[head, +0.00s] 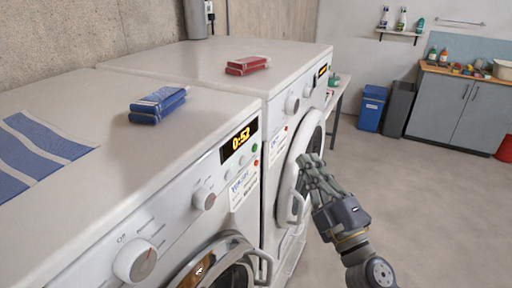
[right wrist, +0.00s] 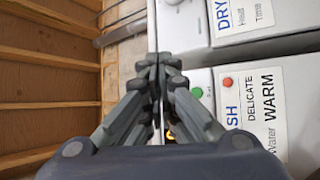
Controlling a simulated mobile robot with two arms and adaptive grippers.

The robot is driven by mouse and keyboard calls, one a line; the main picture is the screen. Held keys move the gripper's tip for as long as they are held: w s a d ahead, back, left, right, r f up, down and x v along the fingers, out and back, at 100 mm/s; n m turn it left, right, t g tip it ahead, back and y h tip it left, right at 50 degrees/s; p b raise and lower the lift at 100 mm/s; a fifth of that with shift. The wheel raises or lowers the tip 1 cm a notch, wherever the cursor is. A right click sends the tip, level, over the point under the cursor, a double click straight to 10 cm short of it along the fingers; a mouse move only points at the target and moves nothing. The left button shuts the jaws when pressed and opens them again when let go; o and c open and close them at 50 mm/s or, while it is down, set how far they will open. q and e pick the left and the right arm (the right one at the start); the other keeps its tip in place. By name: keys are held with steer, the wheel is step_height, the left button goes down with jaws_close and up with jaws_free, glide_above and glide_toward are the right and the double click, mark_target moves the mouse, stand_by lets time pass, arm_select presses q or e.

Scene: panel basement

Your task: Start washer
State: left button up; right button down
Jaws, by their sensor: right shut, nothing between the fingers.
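The near washer (head: 150,215) is a white front-loader with a lit amber display (head: 239,140) reading 0:53. Its green button (head: 254,148) and red button (head: 256,162) sit at the right end of its panel, above a label. In the right wrist view, the green button (right wrist: 197,92) and red button (right wrist: 228,81) show just right of the fingers. The washer door (head: 222,262) is cut off by the picture's lower edge. My right gripper (head: 309,163) is shut and empty, right of the panel and in front of the second machine's door. My left gripper is out of view.
The second white machine (head: 290,106), labelled DRY in the wrist view, stands beyond the washer. Folded blue cloths (head: 158,105) and red cloths (head: 247,65) lie on top. Open floor (head: 430,200) extends right, towards bins (head: 371,108) and a grey cabinet (head: 455,106).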

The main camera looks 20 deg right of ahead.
mark_target(255, 148)
steer(key=w+a+p, duration=0.1)
steer(key=w+a, duration=0.4)
steer(key=w, duration=0.1)
steer(key=shift+a, duration=0.25)
steer(key=shift+w, duration=0.15)
stand_by(1.2)
steer(key=shift+w+a+p, duration=0.25)
steer(key=shift+a+p, duration=0.05)
